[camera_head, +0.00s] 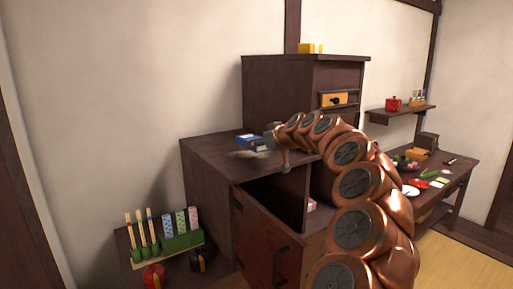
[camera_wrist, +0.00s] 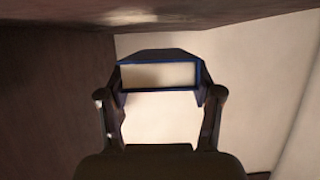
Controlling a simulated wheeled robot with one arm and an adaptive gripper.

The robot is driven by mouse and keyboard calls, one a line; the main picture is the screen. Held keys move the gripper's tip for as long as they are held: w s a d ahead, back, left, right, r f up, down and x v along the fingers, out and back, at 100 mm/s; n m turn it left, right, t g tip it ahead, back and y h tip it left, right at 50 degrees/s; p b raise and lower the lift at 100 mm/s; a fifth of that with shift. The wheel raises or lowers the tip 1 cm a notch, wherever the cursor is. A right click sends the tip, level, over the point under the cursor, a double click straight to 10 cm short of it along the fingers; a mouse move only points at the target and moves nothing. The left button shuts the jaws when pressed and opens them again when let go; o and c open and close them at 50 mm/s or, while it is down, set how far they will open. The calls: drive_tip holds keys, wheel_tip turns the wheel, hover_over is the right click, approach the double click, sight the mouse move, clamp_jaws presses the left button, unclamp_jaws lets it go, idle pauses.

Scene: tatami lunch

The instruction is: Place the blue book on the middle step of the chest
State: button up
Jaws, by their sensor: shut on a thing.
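The blue book (camera_head: 249,140) is at the middle step of the chest, near the wall of the tall section. My gripper (camera_head: 270,138) is shut on it from the right. In the wrist view the book (camera_wrist: 160,75) shows its pale page end and blue cover edges between the two fingers of my gripper (camera_wrist: 160,92). The dark wooden chest (camera_head: 275,90) is stepped, and its middle step (camera_head: 207,150) is a flat top left of the tall section. I cannot tell whether the book touches the step or hangs just above it.
A yellow object (camera_head: 311,48) stands on the tall top. A small drawer (camera_head: 334,99) shows there. A low surface at left holds a green rack (camera_head: 182,241) and a red item (camera_head: 153,275). A table (camera_head: 462,172) with food stands right. The middle step's left part is clear.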

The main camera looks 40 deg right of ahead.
sight(256, 157)
drive_tip(key=shift+w+d+f+p, duration=0.1)
drive_tip(key=shift+w+d+p, duration=0.2)
drive_tip(key=shift+w, duration=0.6)
drive_tip(key=shift+w+d+p, duration=0.15)
drive_tip(key=shift+w+d, duration=0.15)
drive_tip(key=shift+w, duration=0.55)
drive_tip(key=shift+w, duration=0.15)
drive_tip(key=shift+d+f, duration=0.1)
drive_tip(key=shift+f+p, duration=0.7)
drive_tip(key=shift+f, duration=1.05)
drive_tip(key=shift+f, duration=0.15)
drive_tip(key=o, duration=1.2)
